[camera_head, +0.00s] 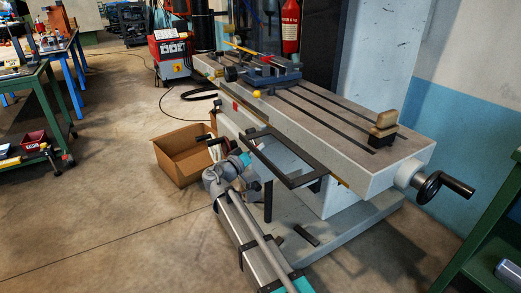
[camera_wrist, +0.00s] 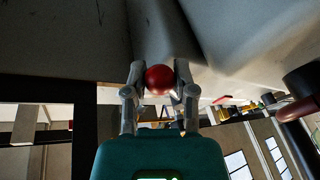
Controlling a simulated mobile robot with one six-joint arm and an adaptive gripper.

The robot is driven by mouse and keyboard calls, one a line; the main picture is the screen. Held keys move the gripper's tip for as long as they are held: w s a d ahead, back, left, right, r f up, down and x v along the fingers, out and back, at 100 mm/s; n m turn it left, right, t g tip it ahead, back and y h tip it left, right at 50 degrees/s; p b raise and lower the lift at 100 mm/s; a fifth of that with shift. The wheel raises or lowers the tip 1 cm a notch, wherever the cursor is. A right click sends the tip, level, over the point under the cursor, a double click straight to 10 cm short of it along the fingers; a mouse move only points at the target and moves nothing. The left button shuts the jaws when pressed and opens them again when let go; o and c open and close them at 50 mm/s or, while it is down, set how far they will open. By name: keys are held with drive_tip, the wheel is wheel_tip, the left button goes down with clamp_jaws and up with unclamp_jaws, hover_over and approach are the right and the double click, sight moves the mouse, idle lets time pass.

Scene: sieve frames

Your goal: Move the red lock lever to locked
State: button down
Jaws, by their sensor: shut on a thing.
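In the wrist view, a round red knob (camera_wrist: 159,79), which I take to be the end of the red lock lever, sits between my two grey fingers. My gripper (camera_wrist: 160,84) is shut on it, one finger touching each side. The knob is close under a pale grey machine surface (camera_wrist: 75,35). The lever's shaft cannot be made out, nor its angle or any locked mark. In the head view, my arm reaches the near side of the milling machine table (camera_head: 400,160). The knob and my fingertips cannot be made out there.
A black frame (camera_head: 290,178) juts from the machine's near side, close right of my arm. An open cardboard box (camera_head: 185,155) stands on the floor beyond my wrist. A crank handle (camera_head: 445,185) sticks out at the table's right end.

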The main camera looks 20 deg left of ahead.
drive_tip(key=shift+d, duration=0.1)
drive_tip(key=shift+c, duration=2.1)
unclamp_jaws()
drive_tip(key=shift+s, duration=0.1)
drive_tip(key=shift+s+a+r, duration=0.1)
drive_tip(key=shift+a, duration=0.1)
drive_tip(key=c, duration=0.7)
drive_tip(key=shift+s+a+m+h+p, duration=0.1)
drive_tip(key=shift+m+h+p, duration=0.2)
drive_tip(key=shift+m+h, duration=0.15)
drive_tip(key=shift+c, duration=0.9)
drive_tip(key=shift+s+a+r+m+g, duration=0.2)
drive_tip(key=shift+m+g, duration=0.1)
drive_tip(key=shift+m, duration=0.15)
clamp_jaws()
drive_tip(key=s+a+r+m+g+h+p, duration=0.2)
drive_tip(key=s+a+m+g+p, duration=0.2)
drive_tip(key=s+m, duration=0.5)
drive_tip(key=shift+s+a+m+p, duration=0.2)
drive_tip(key=shift+a+m+p, duration=0.75)
drive_tip(key=shift+m, duration=1.95)
